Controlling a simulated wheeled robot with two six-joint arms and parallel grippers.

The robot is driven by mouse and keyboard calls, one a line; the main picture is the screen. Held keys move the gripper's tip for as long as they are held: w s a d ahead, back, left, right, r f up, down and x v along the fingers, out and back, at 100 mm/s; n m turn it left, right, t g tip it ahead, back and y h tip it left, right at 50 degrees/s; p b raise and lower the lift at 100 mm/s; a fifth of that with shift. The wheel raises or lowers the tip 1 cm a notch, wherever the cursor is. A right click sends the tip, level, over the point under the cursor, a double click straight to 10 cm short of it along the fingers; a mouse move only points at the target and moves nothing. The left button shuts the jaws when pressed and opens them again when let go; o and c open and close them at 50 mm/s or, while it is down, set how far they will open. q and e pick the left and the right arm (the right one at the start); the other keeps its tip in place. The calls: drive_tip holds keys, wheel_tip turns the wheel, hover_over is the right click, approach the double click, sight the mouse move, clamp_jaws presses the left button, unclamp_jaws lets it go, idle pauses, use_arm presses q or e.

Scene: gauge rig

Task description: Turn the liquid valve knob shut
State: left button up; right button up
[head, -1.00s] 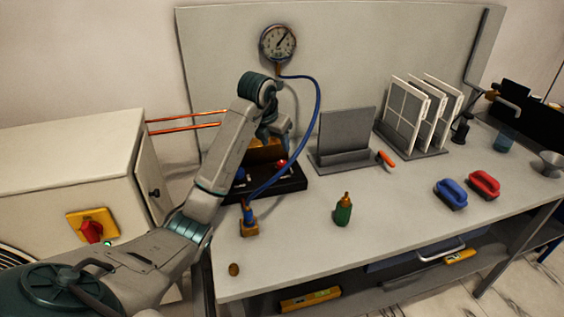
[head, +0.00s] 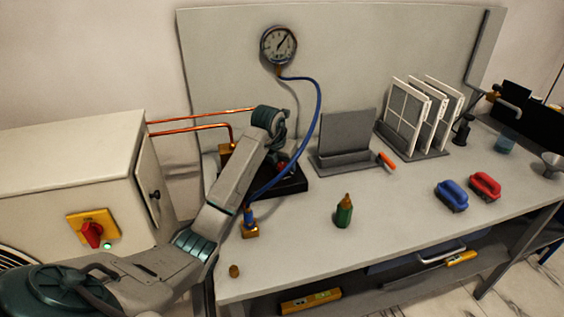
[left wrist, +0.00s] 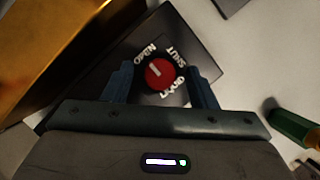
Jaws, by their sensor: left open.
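The red liquid valve knob (left wrist: 160,74) sits on a dark block (left wrist: 196,50) with white OPEN, SHUT and LIQUID lettering around it. Its white pointer mark points up and left, toward OPEN. My left gripper (left wrist: 162,69) is open, with one finger on each side of the knob; I cannot tell if either finger touches it. In the head view, my left gripper (head: 277,146) is over the dark block (head: 292,186), partly hidden by its own wrist. Only a bit of the red knob (head: 281,167) shows there. My right gripper is not in view.
A brass body (head: 224,154) with copper pipes is beside the block. A blue hose (head: 318,100) runs from the gauge (head: 278,45) close past my left wrist. A green bottle (head: 344,212) stands in front.

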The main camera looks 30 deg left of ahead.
use_arm(q)
drive_tip(key=c, duration=1)
drive_tip(key=shift+o, duration=0.2)
